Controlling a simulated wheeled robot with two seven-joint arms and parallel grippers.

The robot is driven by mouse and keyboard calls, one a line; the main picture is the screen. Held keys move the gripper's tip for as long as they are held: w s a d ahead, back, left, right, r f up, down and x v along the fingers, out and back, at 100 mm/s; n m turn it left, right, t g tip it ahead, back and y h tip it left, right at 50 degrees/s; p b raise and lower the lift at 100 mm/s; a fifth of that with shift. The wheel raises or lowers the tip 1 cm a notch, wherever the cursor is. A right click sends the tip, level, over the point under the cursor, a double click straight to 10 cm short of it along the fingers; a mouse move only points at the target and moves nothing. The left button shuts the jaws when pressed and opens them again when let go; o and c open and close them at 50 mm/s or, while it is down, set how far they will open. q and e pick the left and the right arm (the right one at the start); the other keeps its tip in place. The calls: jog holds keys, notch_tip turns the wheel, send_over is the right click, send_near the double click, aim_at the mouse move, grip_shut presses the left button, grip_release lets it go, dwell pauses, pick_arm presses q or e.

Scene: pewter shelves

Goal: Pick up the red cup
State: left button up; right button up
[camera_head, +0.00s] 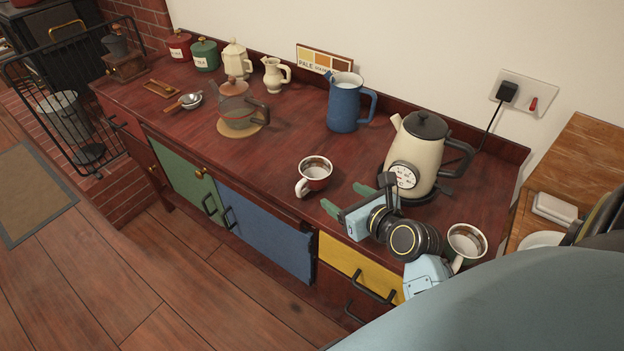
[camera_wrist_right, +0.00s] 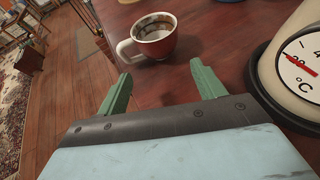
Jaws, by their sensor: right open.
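The red cup (camera_head: 319,179) stands upright on the dark red wooden counter, near its front edge, with its white handle toward the lower left. Its inside is pale with dark staining. In the right wrist view the cup (camera_wrist_right: 155,45) is ahead of my fingers, its handle on the left. My right gripper (camera_head: 346,198) is open and empty, to the right of the cup and apart from it. Its green fingers (camera_wrist_right: 162,84) are spread wide in the wrist view, with bare counter between them and the cup. My left gripper is not in view.
A cream kettle with a dial (camera_head: 419,158) stands close behind my right gripper. A second cup (camera_head: 466,242) stands right of my wrist. A blue jug (camera_head: 345,104) and a glass teapot (camera_head: 238,108) are farther back. The counter left of the red cup is clear.

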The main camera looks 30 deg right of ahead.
aim_at(324, 184)
jog(key=b+x, duration=0.1)
jog(key=x, duration=0.5)
jog(key=shift+f, duration=0.1)
jog(key=x, duration=0.4)
jog(key=b+x, duration=0.1)
jog(key=x, duration=0.1)
jog(key=shift+w+a+r, duration=0.1)
jog(key=shift+r, duration=0.3)
jog(key=c, duration=0.7)
jog(key=shift+r, duration=0.1)
